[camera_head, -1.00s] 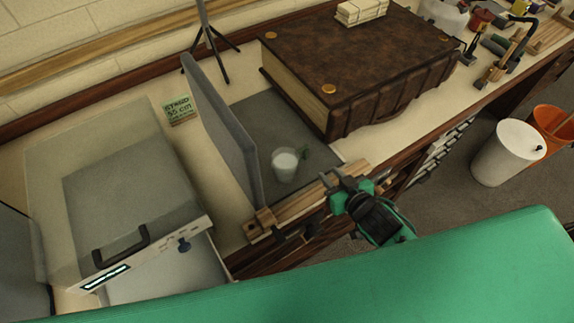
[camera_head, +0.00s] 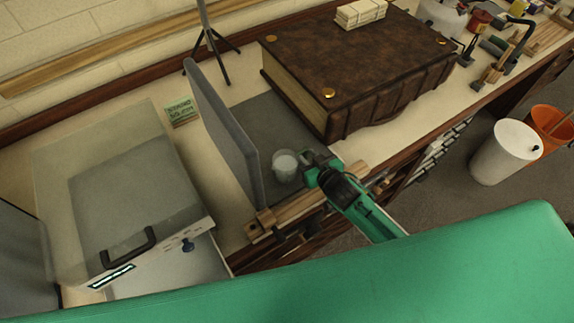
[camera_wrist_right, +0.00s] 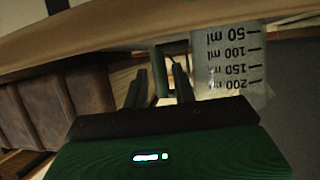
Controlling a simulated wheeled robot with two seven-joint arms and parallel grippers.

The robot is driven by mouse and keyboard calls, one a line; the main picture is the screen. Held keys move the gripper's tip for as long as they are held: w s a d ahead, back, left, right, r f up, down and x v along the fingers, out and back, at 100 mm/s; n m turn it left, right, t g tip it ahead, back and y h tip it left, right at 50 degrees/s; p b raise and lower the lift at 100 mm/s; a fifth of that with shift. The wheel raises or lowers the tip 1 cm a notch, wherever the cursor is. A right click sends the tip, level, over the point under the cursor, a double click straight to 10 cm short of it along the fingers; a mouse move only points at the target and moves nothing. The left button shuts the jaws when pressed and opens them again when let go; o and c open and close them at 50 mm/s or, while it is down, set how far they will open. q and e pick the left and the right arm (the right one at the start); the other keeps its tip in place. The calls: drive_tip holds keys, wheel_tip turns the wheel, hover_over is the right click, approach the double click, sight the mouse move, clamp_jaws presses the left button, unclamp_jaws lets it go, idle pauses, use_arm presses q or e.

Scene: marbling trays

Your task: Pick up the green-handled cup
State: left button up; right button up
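The green-handled cup (camera_head: 285,167) is a clear measuring cup standing on a dark grey surface between a grey upright panel and a big brown book. In the right wrist view the cup (camera_wrist_right: 228,62) shows upside down with ml marks, and its green handle (camera_wrist_right: 159,58) points toward my fingers. My right gripper (camera_head: 308,166) is right beside the cup on its handle side. In the wrist view its two fingers (camera_wrist_right: 160,88) are apart, with the handle in line with the gap; I cannot tell how far it reaches between them. My left gripper is not in view.
The grey panel (camera_head: 222,125) stands close on the cup's left. The thick book (camera_head: 360,62) lies behind and to the right. A wooden rail (camera_head: 290,213) runs along the bench's front edge. A lidded tray unit (camera_head: 125,190) is at the left.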

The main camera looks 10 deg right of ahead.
drive_tip(key=shift+w+a+f, duration=0.1)
drive_tip(key=shift+w+f, duration=0.1)
drive_tip(key=shift+w, duration=0.15)
clamp_jaws()
idle(1.2)
